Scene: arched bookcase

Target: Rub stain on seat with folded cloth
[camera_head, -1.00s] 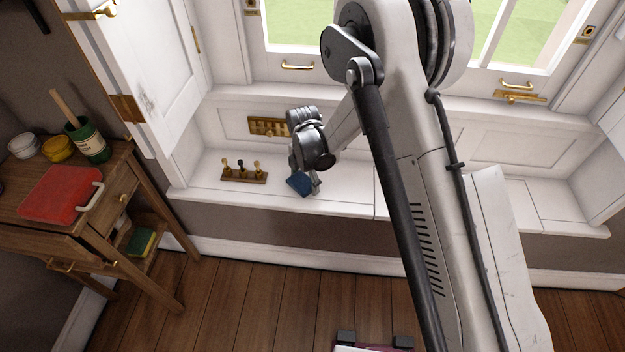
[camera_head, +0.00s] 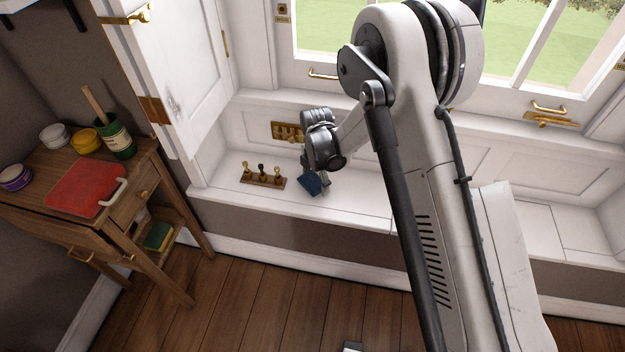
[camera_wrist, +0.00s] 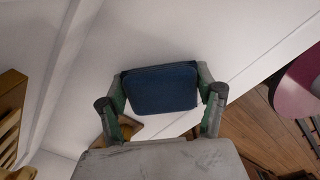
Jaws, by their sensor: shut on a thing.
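The seat (camera_head: 350,214) is a white ledge under the window. My gripper (camera_head: 315,180) is low over its left half. It is shut on a folded dark blue cloth (camera_head: 311,187). In the wrist view the cloth (camera_wrist: 160,88) is a flat, rounded rectangle held by its two sides between the fingers of my gripper (camera_wrist: 160,100). A small brownish patch (camera_wrist: 129,127) shows beside the cloth's lower left edge; I cannot tell whether it is the stain. Whether the cloth touches the seat is unclear.
A brass-and-wood peg rack (camera_head: 263,177) stands on the seat left of my gripper. A brass fitting (camera_head: 287,131) is on the panel behind. The seat right of my gripper is mostly clear.

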